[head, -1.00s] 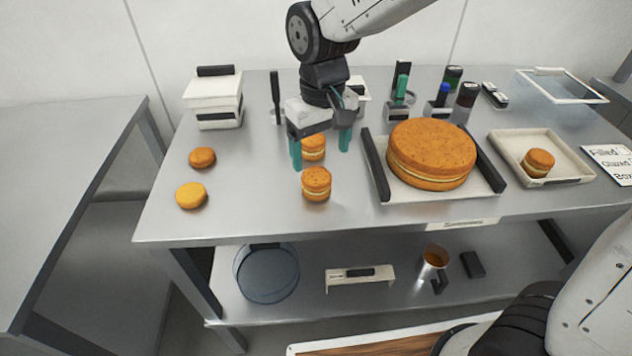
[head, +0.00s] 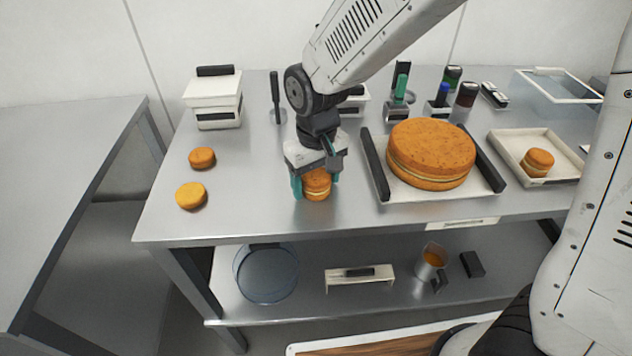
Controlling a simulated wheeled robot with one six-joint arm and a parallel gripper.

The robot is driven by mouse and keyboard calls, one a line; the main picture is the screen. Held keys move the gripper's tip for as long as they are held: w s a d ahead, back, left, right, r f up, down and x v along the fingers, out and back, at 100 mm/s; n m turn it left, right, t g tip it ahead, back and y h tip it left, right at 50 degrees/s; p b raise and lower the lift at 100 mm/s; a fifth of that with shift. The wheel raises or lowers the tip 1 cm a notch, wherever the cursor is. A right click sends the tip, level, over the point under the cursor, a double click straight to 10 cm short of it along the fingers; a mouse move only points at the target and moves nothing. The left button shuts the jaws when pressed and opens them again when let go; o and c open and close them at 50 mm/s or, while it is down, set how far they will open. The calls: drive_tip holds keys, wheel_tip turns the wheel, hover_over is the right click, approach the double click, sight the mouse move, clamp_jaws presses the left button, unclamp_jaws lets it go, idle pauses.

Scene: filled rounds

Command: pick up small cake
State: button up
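A small filled cake (head: 317,186), two orange-brown layers with a pale filling, stands on the steel table near its front. My gripper (head: 316,184) is lowered over it, with one teal finger on its left and one on its right. The fingers are apart around the cake; a narrow gap seems to show on the left, and contact cannot be made out. The second small cake behind is hidden by my gripper. Another small filled cake (head: 538,162) sits in the white tray (head: 572,172) at the right.
A large filled cake (head: 432,152) lies on a tray with dark handles (head: 375,165) right of my gripper. Two single rounds (head: 202,158) (head: 191,195) lie at the left. White boxes (head: 213,100) and several bottles stand at the back.

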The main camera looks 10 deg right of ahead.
drive_tip(key=c, duration=0.4)
drive_tip(key=shift+r, duration=0.15)
